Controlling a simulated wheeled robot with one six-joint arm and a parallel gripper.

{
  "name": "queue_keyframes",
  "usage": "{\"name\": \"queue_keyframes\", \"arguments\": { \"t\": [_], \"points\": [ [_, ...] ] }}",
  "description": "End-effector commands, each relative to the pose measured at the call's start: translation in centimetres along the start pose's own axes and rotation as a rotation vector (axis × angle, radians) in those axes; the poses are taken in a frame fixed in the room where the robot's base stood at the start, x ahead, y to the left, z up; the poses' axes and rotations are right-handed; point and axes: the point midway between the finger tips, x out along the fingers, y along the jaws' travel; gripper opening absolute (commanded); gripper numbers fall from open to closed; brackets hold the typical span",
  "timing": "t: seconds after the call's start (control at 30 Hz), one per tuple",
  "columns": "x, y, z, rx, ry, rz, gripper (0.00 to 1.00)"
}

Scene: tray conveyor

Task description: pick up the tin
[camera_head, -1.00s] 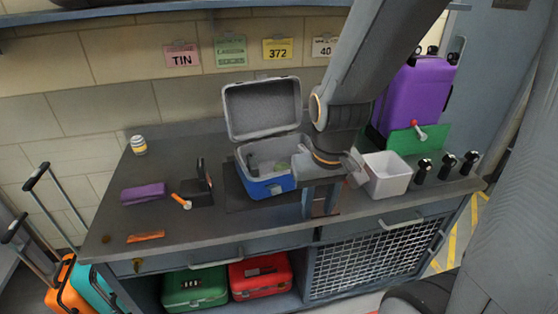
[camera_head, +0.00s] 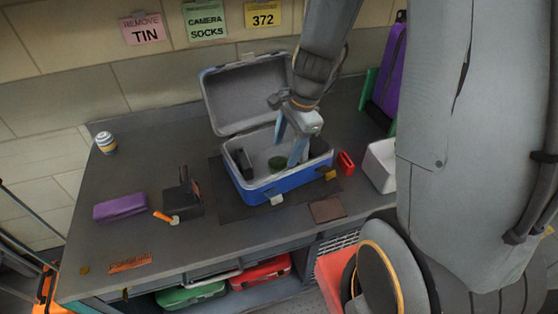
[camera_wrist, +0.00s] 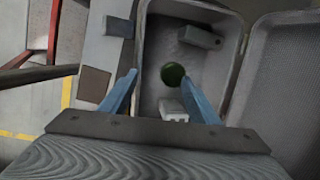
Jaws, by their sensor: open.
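A round dark green thing, which looks like the tin (camera_head: 277,163), lies on the floor of the open blue case (camera_head: 290,187). It also shows as a green disc in the wrist view (camera_wrist: 173,75). My gripper (camera_head: 287,150) is open above the case, pointing down into it, with blue fingers apart. In the wrist view my gripper (camera_wrist: 160,78) has the green disc between its fingers, nearer the right one. I cannot tell how far below the fingertips it lies. A dark block (camera_head: 243,163) lies at the case's left side.
The grey lid (camera_head: 247,93) stands up behind the case. A red item (camera_head: 345,163) and a white bin (camera_head: 380,165) are to the right. A striped can (camera_head: 106,143), purple bundle (camera_head: 120,206) and black stand (camera_head: 183,198) are to the left. A pink sign (camera_head: 144,30) reads "REMOVE TIN".

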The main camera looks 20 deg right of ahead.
Motion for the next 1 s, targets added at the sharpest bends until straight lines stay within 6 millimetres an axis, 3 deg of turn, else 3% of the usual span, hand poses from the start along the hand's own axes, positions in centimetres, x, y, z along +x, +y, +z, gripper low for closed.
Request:
{"name": "queue_keyframes", "arguments": {
  "t": [0.13, 0.33, 0.77, 1.0],
  "points": [
    [1.5, -1.9, -1.8, 0.423, -0.035, -0.021, 0.56],
    [3.8, -3.0, -3.1, 0.724, -0.068, -0.022, 0.56],
    [7.5, -3.3, -3.2, 0.774, -0.074, -0.021, 0.56],
    [10.5, -3.5, -3.4, 0.773, -0.074, -0.021, 0.56]
  ]
}}
